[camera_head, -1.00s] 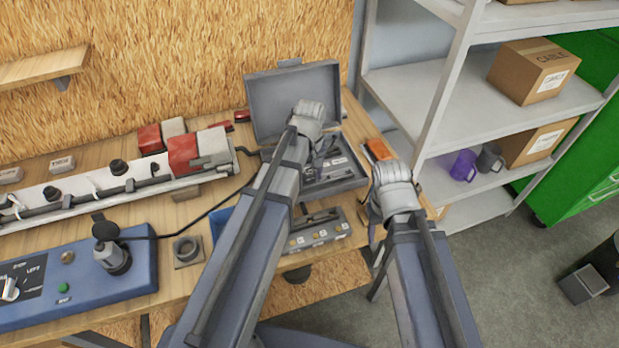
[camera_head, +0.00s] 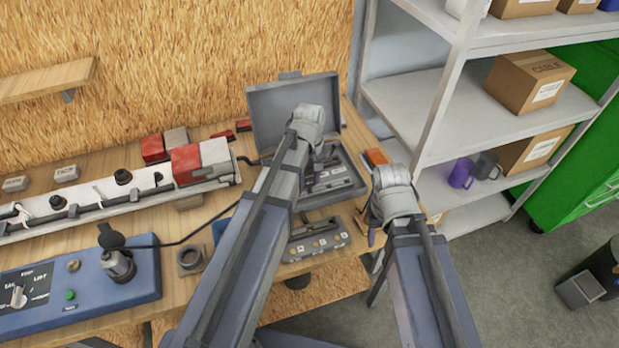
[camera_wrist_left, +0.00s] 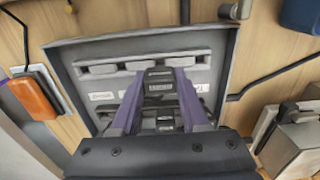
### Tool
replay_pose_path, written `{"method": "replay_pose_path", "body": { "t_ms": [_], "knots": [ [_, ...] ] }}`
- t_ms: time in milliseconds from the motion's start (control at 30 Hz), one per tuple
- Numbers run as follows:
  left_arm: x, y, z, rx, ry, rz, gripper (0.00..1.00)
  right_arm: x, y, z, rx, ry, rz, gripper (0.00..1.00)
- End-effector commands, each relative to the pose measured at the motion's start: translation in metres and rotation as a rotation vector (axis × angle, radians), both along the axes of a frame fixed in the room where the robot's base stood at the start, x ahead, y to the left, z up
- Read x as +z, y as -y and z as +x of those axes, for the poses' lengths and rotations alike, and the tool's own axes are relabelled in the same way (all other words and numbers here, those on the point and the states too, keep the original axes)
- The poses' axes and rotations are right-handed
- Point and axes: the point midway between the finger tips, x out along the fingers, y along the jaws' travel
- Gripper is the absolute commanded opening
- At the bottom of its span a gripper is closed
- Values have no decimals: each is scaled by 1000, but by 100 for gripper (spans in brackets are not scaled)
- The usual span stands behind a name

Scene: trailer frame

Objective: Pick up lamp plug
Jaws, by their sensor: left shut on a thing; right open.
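An open grey case (camera_head: 258,131) stands on the workbench with its lid raised, with several grey parts and label plates in its tray. My left gripper (camera_head: 318,172) reaches down over the tray. In the left wrist view its purple fingers (camera_wrist_left: 158,88) are shut on a dark grey plug-like piece (camera_wrist_left: 158,73) with a pale label. I take this piece for the lamp plug, but its label is too small to read. Whether it is clear of its slot I cannot tell. My right gripper (camera_head: 372,228) is open and empty by the bench's right end.
An orange-topped object (camera_head: 377,157) lies right of the case. A grey labelled block (camera_head: 318,238) sits in front of it. A blue control panel (camera_head: 75,285) with a black cable and a white rail (camera_head: 100,195) fill the left. A shelf rack (camera_head: 420,100) stands at right.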

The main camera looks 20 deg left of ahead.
Motion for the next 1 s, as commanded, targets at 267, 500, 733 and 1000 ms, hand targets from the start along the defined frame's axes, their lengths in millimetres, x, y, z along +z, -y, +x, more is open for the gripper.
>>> {"method": "replay_pose_path", "body": {
  "t_ms": [267,500,733,1000],
  "knots": [
    [52,0,0,0,0,0,22,52,0,0,2,0,0,50],
    [72,0,0,0,0,0,22,72,0,0,-3,0,1,50],
    [71,0,0,0,0,0,22,71,0,0,-4,0,1,50],
    [70,2,6,0,0,0,22,70,0,0,-4,0,1,50]
  ]
}}
